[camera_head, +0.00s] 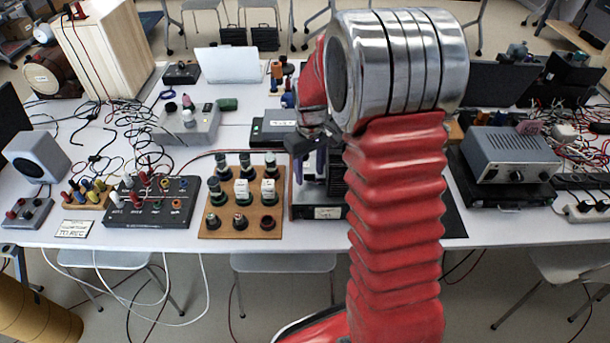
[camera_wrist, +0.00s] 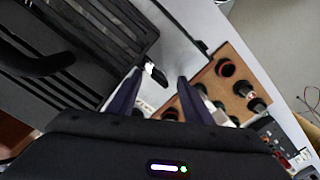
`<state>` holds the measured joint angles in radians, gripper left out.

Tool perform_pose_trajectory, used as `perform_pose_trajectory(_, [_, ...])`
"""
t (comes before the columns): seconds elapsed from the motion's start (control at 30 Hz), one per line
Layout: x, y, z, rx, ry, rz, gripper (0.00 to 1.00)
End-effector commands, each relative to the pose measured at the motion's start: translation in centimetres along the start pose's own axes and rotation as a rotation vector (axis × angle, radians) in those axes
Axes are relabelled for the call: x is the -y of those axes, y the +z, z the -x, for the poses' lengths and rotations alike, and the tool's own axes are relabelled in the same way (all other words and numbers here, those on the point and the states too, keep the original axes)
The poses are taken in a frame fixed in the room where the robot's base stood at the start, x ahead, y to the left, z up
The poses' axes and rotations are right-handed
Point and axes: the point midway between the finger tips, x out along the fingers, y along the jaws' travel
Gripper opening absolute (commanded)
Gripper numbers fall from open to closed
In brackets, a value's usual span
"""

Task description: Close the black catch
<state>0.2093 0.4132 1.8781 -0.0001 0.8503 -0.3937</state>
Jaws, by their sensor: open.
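A black slatted case (camera_wrist: 85,45) fills the upper left of the wrist view. A small black piece with a white patch (camera_wrist: 157,74) sticks out from its edge; it looks like the black catch, but I cannot tell its position surely. My gripper (camera_wrist: 160,77) is open, its two dark purple fingers apart, with that small piece showing between the fingertips. I cannot tell if a finger touches it. In the head view my gripper (camera_head: 309,163) points down over the case (camera_head: 337,180), which my red arm partly hides. The catch cannot be made out there.
A wooden board with several knobs and posts (camera_head: 241,228) stands just left of the case. A black switch box (camera_head: 150,215) is further left. A grey device with a knob (camera_head: 510,152) stands to the right. Loose cables lie across the table (camera_head: 120,240).

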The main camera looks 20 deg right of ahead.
Motion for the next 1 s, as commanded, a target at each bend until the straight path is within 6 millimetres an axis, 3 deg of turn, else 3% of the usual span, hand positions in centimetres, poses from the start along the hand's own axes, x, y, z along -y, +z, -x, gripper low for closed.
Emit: perform_pose_trajectory(1.0, [0.00,0.00,0.00,0.000,0.000,0.662,0.45])
